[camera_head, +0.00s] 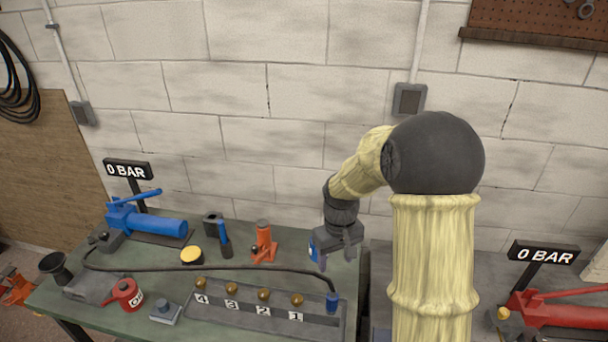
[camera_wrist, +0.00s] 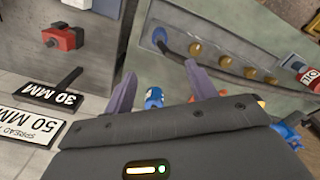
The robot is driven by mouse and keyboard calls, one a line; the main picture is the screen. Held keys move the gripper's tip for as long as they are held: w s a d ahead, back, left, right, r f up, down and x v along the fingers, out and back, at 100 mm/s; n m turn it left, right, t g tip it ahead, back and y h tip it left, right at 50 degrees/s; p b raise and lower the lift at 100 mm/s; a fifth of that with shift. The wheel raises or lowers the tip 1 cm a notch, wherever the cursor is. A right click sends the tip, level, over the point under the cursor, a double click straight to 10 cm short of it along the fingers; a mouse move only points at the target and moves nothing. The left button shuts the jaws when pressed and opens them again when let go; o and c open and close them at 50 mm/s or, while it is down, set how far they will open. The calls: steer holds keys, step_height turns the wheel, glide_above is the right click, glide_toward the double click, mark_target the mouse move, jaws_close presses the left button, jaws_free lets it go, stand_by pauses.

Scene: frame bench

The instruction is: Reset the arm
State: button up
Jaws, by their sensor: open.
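My gripper (camera_head: 333,252) hangs above the right end of the green bench (camera_head: 225,323), at the end of my arm in its yellowish sleeve. In the wrist view my gripper (camera_wrist: 160,88) shows two purple-grey fingers spread apart with nothing held between them. Below it in the head view, the black hose ends in a blue coupler (camera_head: 332,301) on the grey plate with brass knobs numbered 4 to 1. The gripper is apart from the coupler and the plate.
A blue pump (camera_head: 150,222) stands at the back left under a "0 BAR" sign (camera_head: 128,170). A red pump (camera_head: 560,311) is at the right. An orange jack (camera_head: 264,243), a red oil can (camera_head: 126,294) and a yellow-topped tin (camera_head: 191,255) stand on the bench.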

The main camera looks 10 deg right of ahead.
steer(key=s+r+m+t, duration=0.2)
steer(key=s+r+m, duration=0.1)
steer(key=s, duration=1.1)
steer(key=shift+s+t, duration=0.25)
steer(key=shift+t, duration=0.05)
steer(key=shift+r, duration=0.1)
stand_by(1.1)
